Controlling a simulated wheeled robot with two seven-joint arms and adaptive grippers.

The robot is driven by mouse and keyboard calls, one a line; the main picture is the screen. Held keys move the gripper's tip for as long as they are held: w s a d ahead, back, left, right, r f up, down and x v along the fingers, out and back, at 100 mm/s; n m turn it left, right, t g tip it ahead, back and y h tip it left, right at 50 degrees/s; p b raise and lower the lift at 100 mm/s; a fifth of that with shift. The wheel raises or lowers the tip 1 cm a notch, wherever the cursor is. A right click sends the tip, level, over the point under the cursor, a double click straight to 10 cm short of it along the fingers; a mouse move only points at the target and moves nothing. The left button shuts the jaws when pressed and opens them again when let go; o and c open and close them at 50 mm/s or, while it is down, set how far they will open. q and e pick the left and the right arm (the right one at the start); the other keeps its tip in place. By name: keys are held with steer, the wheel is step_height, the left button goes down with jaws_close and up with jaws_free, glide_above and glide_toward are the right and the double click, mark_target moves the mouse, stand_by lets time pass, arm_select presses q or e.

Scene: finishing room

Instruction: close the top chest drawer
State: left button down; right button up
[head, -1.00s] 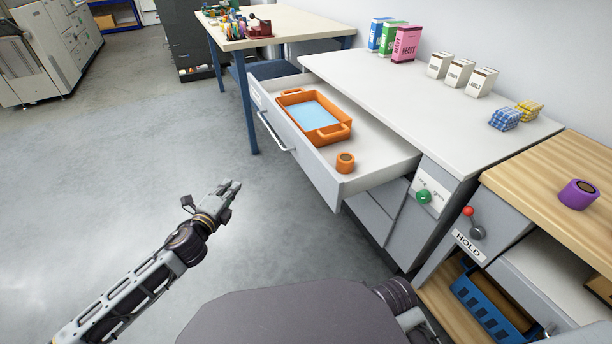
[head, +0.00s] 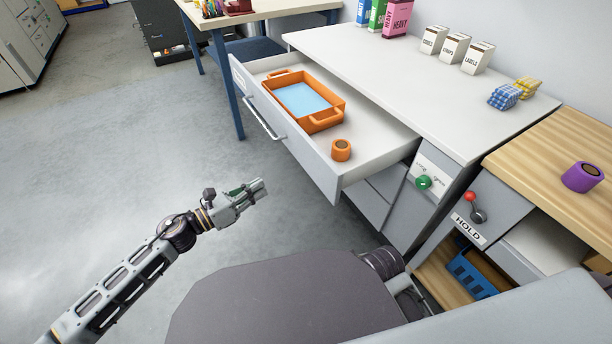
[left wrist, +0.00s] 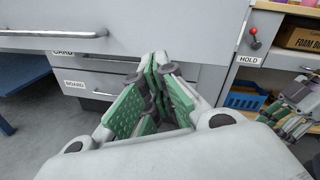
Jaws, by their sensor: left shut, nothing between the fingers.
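The top chest drawer (head: 318,168) is pulled well out of the white-topped chest. Its bar handle (head: 265,118) is on the front, and the drawer front with the handle also spans the top of the left wrist view (left wrist: 150,42). In the drawer lie an orange tray (head: 335,118) with a light blue inside and an orange roll (head: 341,150). My left gripper (head: 262,188) is shut and empty, in front of the drawer and apart from it. Its green-padded fingers show in the left wrist view (left wrist: 152,85). My right gripper (left wrist: 292,118) shows partly at the right there.
The chest top (head: 400,75) bears boxes and blue and yellow checked bundles. A green knob (head: 423,182) sits on the chest front. A wooden-topped bench (head: 545,140) with a red-knobbed lever (head: 473,205) stands at right. The floor (head: 120,130) left of the drawer is clear.

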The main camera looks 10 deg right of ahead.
arm_select(q)
steer(key=s+m+g, duration=0.1)
steer(key=m, duration=0.1)
steer(key=s+d+m+g+h, duration=0.1)
steer(key=s+m, duration=0.1)
steer(key=m, duration=0.1)
steer(key=shift+d+r+m, duration=0.15)
steer(key=shift+r+m, duration=0.05)
steer(key=shift+m, duration=0.1)
arm_select(e)
steer(key=shift+w, duration=0.1)
arm_select(q)
steer(key=shift+d, duration=0.15)
glide_toward(316, 174)
steer(key=shift+b+x, duration=0.8)
steer(key=shift+x, duration=2.7)
arm_select(e)
steer(key=shift+w+a+f+t+y, duration=0.15)
steer(key=shift+a+f+t, duration=0.1)
steer(key=shift+f, duration=0.6)
steer(key=shift+w+a+f+t+y, duration=0.15)
steer(key=shift+a+f, duration=0.1)
steer(key=shift+f, duration=0.55)
arm_select(q)
steer(key=shift+w, duration=0.15)
